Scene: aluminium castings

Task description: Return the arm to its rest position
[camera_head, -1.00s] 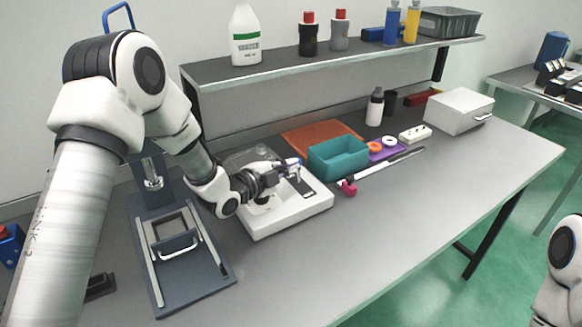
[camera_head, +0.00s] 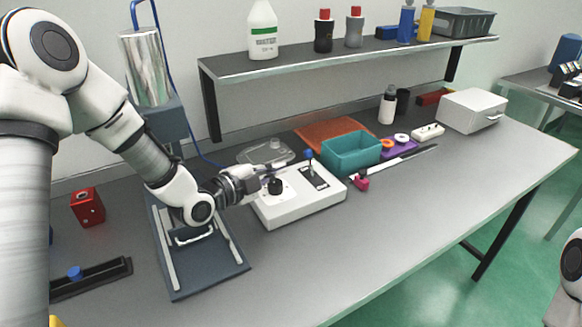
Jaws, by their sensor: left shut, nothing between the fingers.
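My left arm comes in from the left, over the dark press-like fixture (camera_head: 240,262). My left gripper (camera_head: 284,168) is shut and empty. In the picture it lies at the back left part of the white device (camera_head: 290,212), in front of the clear lid-like piece (camera_head: 250,153). I cannot tell whether it touches the device. A blue-tipped lever (camera_head: 309,155) and a black knob (camera_head: 275,186) stand on the device, just right of and below the gripper. Only a piece of my right arm shows at the right edge; its gripper is out of view.
A teal bin (camera_head: 352,155), an orange mat (camera_head: 318,131) and a purple holder (camera_head: 395,150) lie right of the device. A shelf (camera_head: 340,60) with bottles overhangs the back. A red box (camera_head: 87,207) and a black rail (camera_head: 97,279) are at left. The front right bench is clear.

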